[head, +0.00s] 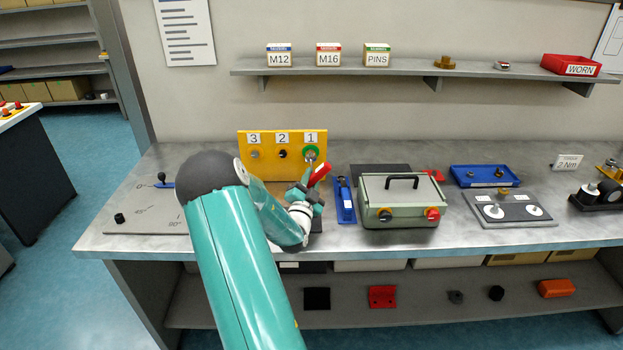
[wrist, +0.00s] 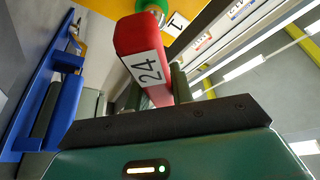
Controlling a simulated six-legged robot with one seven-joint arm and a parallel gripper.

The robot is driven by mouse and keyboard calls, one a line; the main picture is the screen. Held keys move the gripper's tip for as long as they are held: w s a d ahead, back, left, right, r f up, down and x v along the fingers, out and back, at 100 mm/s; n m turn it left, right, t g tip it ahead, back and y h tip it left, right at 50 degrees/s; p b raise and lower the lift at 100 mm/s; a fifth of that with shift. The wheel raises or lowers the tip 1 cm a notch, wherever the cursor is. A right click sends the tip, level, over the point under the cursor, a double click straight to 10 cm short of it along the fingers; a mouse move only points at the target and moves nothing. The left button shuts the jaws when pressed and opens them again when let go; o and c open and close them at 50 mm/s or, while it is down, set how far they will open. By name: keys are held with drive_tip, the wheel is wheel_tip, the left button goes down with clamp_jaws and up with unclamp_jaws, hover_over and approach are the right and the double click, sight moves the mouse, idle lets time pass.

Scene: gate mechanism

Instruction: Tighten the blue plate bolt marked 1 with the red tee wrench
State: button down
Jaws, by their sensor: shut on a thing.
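A yellow plate (head: 265,143) stands upright at the back of the bench, with positions marked 3, 2 and 1; I see no blue plate. The bolt position marked 1 (head: 311,153) has a green ring. My gripper (head: 314,184) is shut on the red wrench (head: 321,172) just in front of that position. In the wrist view the red wrench (wrist: 142,55) carries a 24 label between the fingers (wrist: 158,92), and its far end meets the green ring (wrist: 152,6). Whether it is seated on the bolt is hidden.
A blue holder (head: 345,201) stands right of my gripper, then a green-grey case (head: 400,205) with a black handle. A blue tray (head: 485,176) and a grey board (head: 508,209) lie further right. A marked grey board (head: 140,222) lies at the left. A shelf (head: 400,69) runs above.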

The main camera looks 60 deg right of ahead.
drive_tip(key=shift+s+a, duration=0.15)
drive_tip(key=shift+a, duration=0.2)
drive_tip(key=shift+s+a, duration=0.35)
drive_tip(key=shift+a, duration=0.35)
drive_tip(key=shift+s+a, duration=0.4)
drive_tip(key=shift+a, duration=0.3)
drive_tip(key=shift+s+a, duration=0.35)
drive_tip(key=shift+a, duration=0.35)
